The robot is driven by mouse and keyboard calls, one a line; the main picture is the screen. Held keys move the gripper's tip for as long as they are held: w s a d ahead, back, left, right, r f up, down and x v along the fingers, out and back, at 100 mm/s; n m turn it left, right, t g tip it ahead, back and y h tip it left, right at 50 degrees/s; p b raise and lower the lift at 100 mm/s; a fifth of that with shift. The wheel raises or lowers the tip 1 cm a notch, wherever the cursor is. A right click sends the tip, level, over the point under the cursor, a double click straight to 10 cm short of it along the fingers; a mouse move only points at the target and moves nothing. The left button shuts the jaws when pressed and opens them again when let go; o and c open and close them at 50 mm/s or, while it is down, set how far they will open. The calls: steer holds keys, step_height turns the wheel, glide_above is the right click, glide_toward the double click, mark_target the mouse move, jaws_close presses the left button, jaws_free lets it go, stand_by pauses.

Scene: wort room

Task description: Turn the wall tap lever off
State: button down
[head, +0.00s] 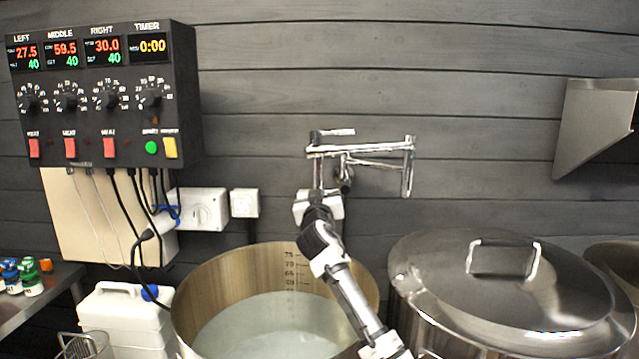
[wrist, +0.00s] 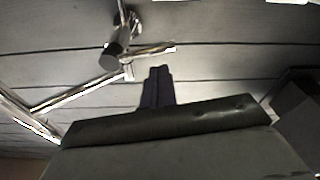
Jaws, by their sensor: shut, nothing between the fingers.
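The chrome wall tap (head: 362,153) is fixed to the dark plank wall, with a jointed swing spout. A short bright bar, which looks like its lever (head: 338,132), sticks out sideways at the tap's upper left. In the wrist view the tap (wrist: 122,40) is above and left of the fingers, and a thin chrome bar runs right from it. My gripper (wrist: 158,82) is shut and empty, its dark fingers just below that bar. I cannot tell whether they touch. In the head view my arm reaches up to the tap's left side, and the fingertips are hard to make out.
An open steel pot (head: 193,275) with pale liquid stands below my arm. A lidded steel pot (head: 440,262) is at the right. A black control box (head: 185,95) hangs at upper left, above cables. A steel hood (head: 590,120) juts from the wall at right.

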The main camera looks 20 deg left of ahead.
steer(key=shift+p+x, duration=0.45)
steer(key=shift+x, duration=0.95)
steer(key=shift+a+f, duration=0.2)
steer(key=shift+b, duration=0.3)
